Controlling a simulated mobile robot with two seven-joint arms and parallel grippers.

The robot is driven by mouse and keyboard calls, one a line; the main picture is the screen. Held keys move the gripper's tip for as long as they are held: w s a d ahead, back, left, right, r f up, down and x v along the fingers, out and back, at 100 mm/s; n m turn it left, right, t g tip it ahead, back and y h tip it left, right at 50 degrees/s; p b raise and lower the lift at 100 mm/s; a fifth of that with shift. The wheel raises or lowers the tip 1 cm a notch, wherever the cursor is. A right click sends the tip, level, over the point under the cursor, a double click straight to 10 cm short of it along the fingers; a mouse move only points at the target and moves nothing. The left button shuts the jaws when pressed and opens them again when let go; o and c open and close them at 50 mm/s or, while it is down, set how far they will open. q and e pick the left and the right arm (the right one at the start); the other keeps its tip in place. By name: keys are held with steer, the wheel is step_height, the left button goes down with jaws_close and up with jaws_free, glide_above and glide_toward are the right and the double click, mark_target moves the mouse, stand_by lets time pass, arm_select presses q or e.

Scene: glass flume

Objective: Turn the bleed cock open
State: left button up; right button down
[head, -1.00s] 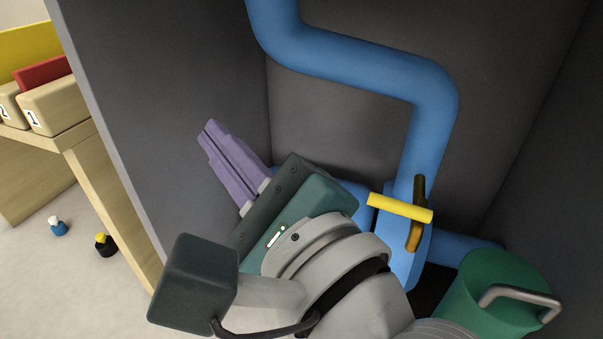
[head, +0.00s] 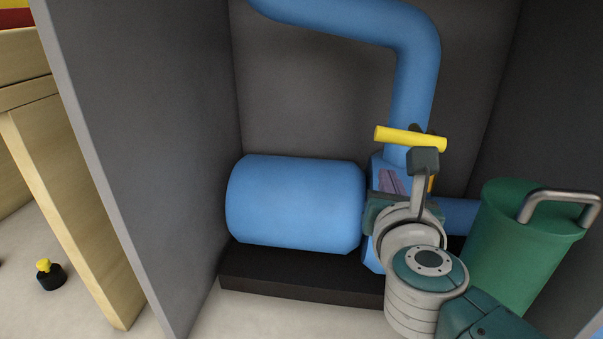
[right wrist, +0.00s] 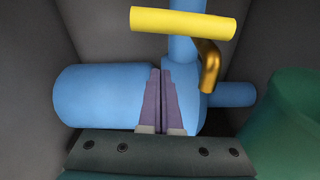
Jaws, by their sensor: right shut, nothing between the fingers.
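The bleed cock shows as a yellow bar handle (head: 405,138) lying roughly crosswise in front of the upright blue pipe. In the right wrist view the yellow handle (right wrist: 182,23) is at the top, with a bent brass spout (right wrist: 209,68) below its right end. My right gripper (head: 390,180) has purple fingers, shut together and empty. In the wrist view its fingertips (right wrist: 160,72) point at the blue pipe body below the handle, apart from the handle. My wrist hides most of the spout in the head view. My left gripper is not in view.
A blue cylinder (head: 295,205) lies left of the cock on a black plinth (head: 290,282). A green canister (head: 520,240) with a metal handle stands close at the right. Grey walls (head: 130,130) enclose the space. A wooden bench (head: 75,200) stands outside at the left.

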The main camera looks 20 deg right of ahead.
mark_target(410, 139)
steer(key=r, duration=0.1)
steer(key=r+p, duration=0.2)
steer(key=shift+w+d+r, duration=0.1)
steer(key=shift+w+d, duration=0.05)
steer(key=shift+d, duration=0.1)
steer(key=shift+s+r, duration=0.2)
steer(key=shift+r, duration=0.05)
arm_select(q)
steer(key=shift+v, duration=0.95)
arm_select(e)
steer(key=shift+a, duration=0.1)
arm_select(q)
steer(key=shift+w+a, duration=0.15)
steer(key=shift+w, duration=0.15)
arm_select(e)
steer(key=shift+r, duration=0.1)
